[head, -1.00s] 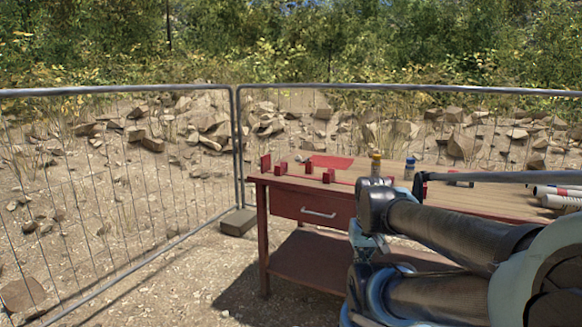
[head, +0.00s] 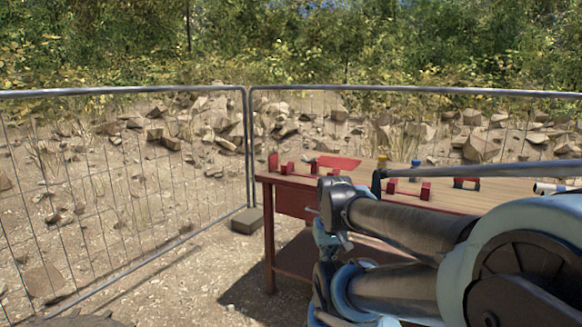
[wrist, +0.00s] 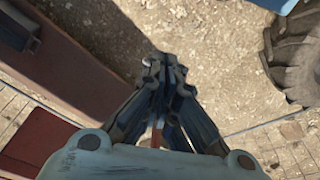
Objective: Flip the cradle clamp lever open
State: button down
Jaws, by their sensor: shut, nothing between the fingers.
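Small red brackets stand on the workbench (head: 345,178) in the head view. Another pair (head: 287,168) stands near the bench's left end. I cannot tell which is the cradle, and no clamp lever can be made out. My gripper (wrist: 165,68) is shut and empty in the wrist view, over bare ground beside a red-brown bench edge (wrist: 70,55). It touches nothing there. In the head view my arm hides part of the bench top and front.
A white tube (head: 545,188) lies at the right. A wire fence (head: 120,190) encloses the bench, with a block foot (head: 247,220) at its corner. Dirt ground left of the bench is free.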

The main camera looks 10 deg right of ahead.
jog(key=shift+s+r, duration=0.1)
jog(key=w+r+n+t+h, duration=0.1)
jog(key=w+r+n, duration=0.55)
jog(key=w, duration=0.45)
jog(key=w+r+n+t+h, duration=0.1)
jog(key=w+r+n, duration=0.5)
jog(key=w, duration=0.5)
jog(key=w+a+r+n+t, duration=0.1)
jog(key=w+n, duration=0.3)
jog(key=w, duration=0.5)
jog(key=w+a+r+n+t+h, duration=0.1)
jog(key=w+a+r+n, duration=0.1)
jog(key=w, duration=0.7)
jog(key=w+a+r+n+t, duration=0.1)
jog(key=w+a+n, duration=0.3)
jog(key=w, duration=0.5)
jog(key=shift+w+r+n+t+h, duration=0.2)
jog(key=shift+r+n+t+h, duration=0.15)
jog(key=shift+r+n, duration=0.5)
